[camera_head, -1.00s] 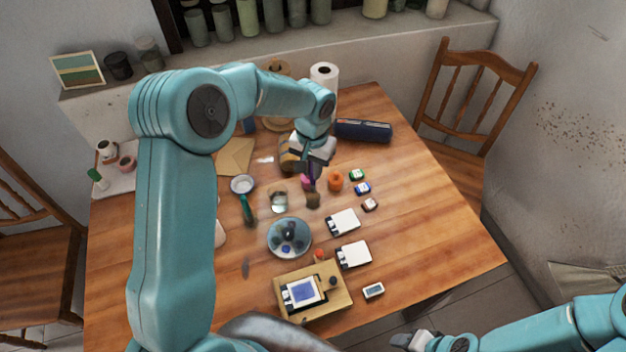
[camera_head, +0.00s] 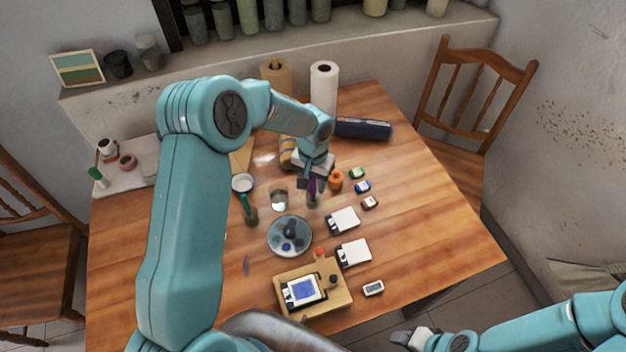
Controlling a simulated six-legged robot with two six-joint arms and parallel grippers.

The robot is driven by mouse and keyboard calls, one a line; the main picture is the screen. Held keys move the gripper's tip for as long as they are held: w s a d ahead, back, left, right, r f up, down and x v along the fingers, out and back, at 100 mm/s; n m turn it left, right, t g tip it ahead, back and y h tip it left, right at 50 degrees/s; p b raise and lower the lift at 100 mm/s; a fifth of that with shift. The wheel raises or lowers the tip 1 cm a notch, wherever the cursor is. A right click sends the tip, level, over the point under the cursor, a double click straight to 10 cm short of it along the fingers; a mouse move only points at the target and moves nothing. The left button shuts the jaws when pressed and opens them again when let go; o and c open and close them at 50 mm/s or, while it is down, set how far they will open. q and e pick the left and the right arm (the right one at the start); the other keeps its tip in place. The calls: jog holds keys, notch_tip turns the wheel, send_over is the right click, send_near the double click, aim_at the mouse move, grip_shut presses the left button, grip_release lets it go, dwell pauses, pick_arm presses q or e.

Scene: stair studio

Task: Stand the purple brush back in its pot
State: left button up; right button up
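The purple brush (camera_head: 312,188) is roughly upright at a small dark pot (camera_head: 313,203) in the middle of the table. It is too small to tell whether its lower end is inside the pot. My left gripper (camera_head: 311,182) reaches down from above and has its fingers at the brush's upper part. The gripper's body hides the brush's top, and I cannot tell whether the fingers press on it. My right gripper (camera_head: 403,338) is low at the bottom edge, away from the brush and pot; its finger opening is unclear.
A glass of water (camera_head: 279,200) and a round palette (camera_head: 289,236) stand left of and below the pot. An orange jar (camera_head: 336,180) and small paint bottles (camera_head: 362,187) are close on the right. A paper roll (camera_head: 324,88) stands behind. The table's right side is clear.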

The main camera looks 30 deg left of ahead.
pick_arm(q)
jog(key=shift+r+p, duration=0.35)
jog(key=shift+w+r+b, duration=0.1)
jog(key=shift+r+b, duration=0.2)
jog(key=shift+r, duration=0.1)
notch_tip(320, 180, up, 11)
jog(key=shift+f+b, duration=0.2)
jog(key=shift+b, duration=0.35)
jog(key=shift+r, duration=0.15)
